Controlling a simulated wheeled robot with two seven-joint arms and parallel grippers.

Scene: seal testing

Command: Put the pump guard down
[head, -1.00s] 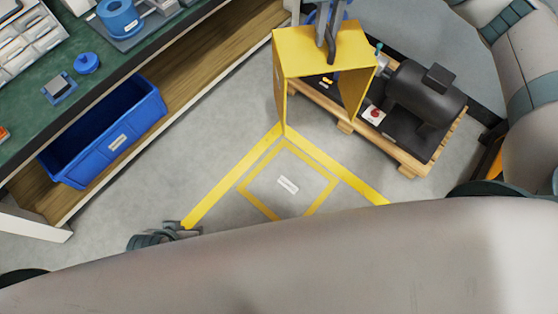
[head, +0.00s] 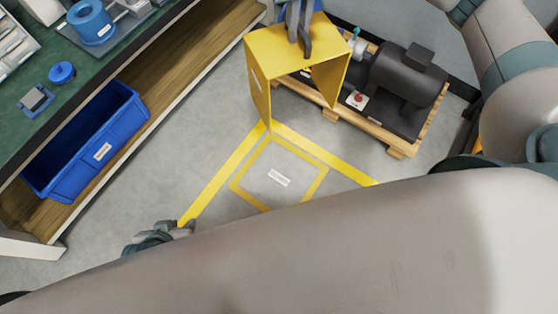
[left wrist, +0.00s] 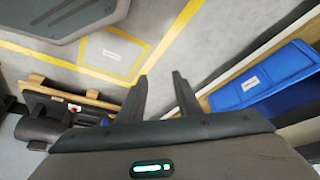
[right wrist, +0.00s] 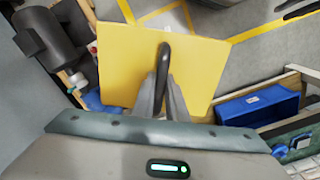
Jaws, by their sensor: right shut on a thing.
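The yellow pump guard (head: 292,54) is a boxy sheet cover with an open side, held raised beside the pump pallet. My right gripper (head: 300,40) is shut on the dark handle on its top; the guard's top also fills the middle of the right wrist view (right wrist: 200,70), with the gripper (right wrist: 163,90) at the handle. A yellow taped square with a white label (head: 279,178) lies bare on the floor, in front of the guard. My left gripper (head: 178,229) is low at the left, empty; its fingers stand apart in the left wrist view (left wrist: 160,82).
The black pump motor (head: 408,75) sits on a wooden pallet (head: 400,147) right of the guard. A blue bin (head: 90,140) stands on the shelf under the green bench (head: 25,125) at left. Grey floor around the taped square is clear.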

